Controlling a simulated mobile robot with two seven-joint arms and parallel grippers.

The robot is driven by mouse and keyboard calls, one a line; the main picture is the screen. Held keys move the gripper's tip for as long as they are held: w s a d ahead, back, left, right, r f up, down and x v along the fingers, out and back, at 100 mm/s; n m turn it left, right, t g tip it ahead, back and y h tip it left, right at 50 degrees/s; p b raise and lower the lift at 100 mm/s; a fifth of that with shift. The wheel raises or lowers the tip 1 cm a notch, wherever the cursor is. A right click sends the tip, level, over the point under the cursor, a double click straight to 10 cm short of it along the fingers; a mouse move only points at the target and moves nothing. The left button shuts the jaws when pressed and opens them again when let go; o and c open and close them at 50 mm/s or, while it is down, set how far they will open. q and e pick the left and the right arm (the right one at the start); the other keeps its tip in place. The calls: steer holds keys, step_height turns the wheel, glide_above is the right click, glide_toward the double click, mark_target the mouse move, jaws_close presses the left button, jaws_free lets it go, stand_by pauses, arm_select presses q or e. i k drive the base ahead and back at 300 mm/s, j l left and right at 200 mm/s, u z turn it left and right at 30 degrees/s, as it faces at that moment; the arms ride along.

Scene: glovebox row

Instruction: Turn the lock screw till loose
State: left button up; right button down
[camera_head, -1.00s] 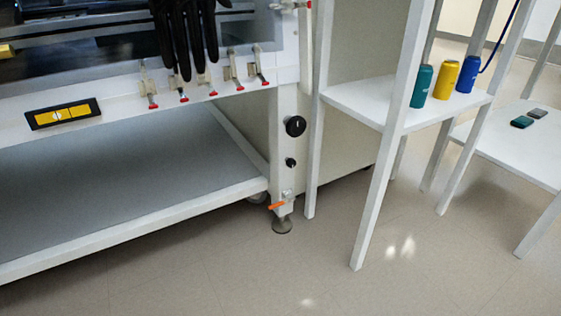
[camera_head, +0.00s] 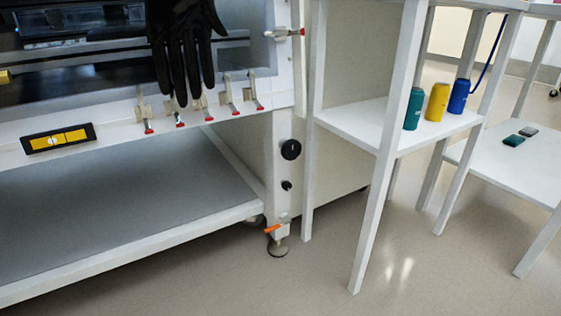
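The right-hand post of the glovebox (camera_head: 282,120) carries a large round black knob (camera_head: 290,150) and a smaller black knob (camera_head: 286,185) below it. Lower down, just above the foot, is a small metal fitting with an orange handle (camera_head: 271,229) pointing left. I cannot tell which of these is the lock screw, or whether any is loose. Neither of my grippers is in view, and nothing touches these parts.
Black gloves (camera_head: 185,50) hang at the glovebox front above several red-tipped clamps (camera_head: 204,100). A grey lower shelf (camera_head: 120,210) lies beneath. At right a white rack (camera_head: 360,122) holds teal, yellow and blue bottles. The floor (camera_head: 220,285) in front is clear.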

mark_target(286, 185)
steer(key=i+l+u, duration=0.8)
steer(key=l+u, duration=0.15)
steer(key=l, duration=0.15)
